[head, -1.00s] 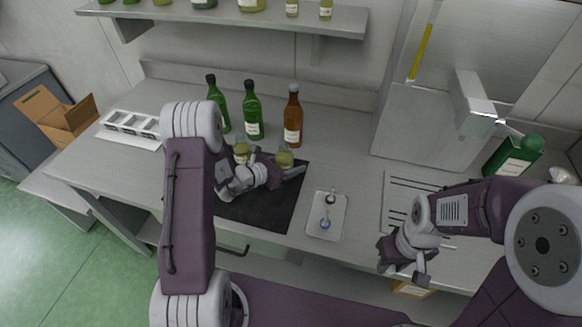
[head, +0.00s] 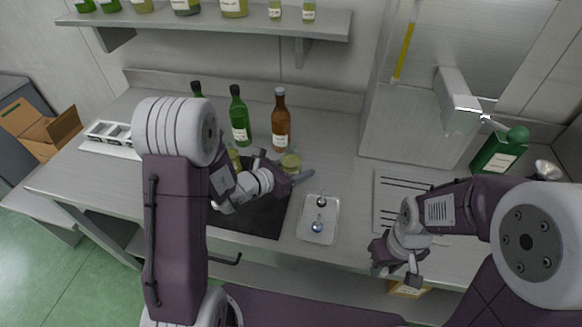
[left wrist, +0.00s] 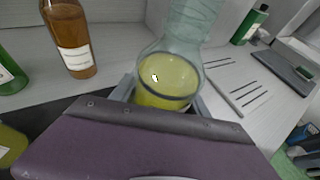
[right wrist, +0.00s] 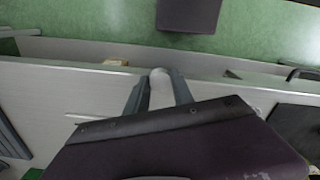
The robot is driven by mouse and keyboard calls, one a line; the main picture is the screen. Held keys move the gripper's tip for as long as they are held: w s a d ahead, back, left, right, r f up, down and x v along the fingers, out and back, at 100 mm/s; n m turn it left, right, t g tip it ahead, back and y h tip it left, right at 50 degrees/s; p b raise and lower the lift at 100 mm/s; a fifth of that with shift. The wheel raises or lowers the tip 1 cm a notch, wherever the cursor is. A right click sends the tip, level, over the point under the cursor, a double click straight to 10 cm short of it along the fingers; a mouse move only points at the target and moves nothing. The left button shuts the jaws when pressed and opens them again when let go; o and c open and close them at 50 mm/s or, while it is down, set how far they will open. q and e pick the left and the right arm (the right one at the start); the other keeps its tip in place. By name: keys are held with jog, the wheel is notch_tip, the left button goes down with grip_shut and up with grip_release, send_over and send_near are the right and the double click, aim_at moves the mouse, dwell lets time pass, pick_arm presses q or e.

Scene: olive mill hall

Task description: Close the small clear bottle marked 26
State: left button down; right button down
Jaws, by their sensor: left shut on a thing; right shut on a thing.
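A small clear bottle with yellow-green oil (left wrist: 165,80) stands between my left gripper's fingers in the left wrist view; its open-looking upper part is pale glass. A small mark on it is too small to read. In the head view, the bottle (head: 290,163) is at the right edge of the dark mat (head: 250,218), with my left gripper (head: 283,170) shut on it. My right gripper (head: 397,276) is at the counter's front edge. In the right wrist view, it is shut on a small whitish rounded piece (right wrist: 160,76), mostly hidden by the fingers.
A small tray (head: 305,232) right of the mat holds a blue-topped piece (head: 318,227) and a dark-ringed piece (head: 321,202). Another oil bottle (left wrist: 8,145) is left of my left gripper. Green (head: 239,118) and brown (head: 281,122) bottles stand behind.

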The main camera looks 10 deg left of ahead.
pick_arm(q)
jog(key=shift+s+d+r, duration=0.6)
jog(key=shift+d+r, duration=0.05)
jog(key=shift+d, duration=0.2)
jog(key=shift+s+d+r, duration=0.55)
jog(key=shift+d+r, duration=0.05)
jog(key=shift+d, duration=0.2)
pick_arm(e)
jog(key=shift+f, duration=0.2)
pick_arm(q)
jog(key=c, duration=1.4)
grip_release()
grip_shut()
jog(key=shift+s, duration=0.1)
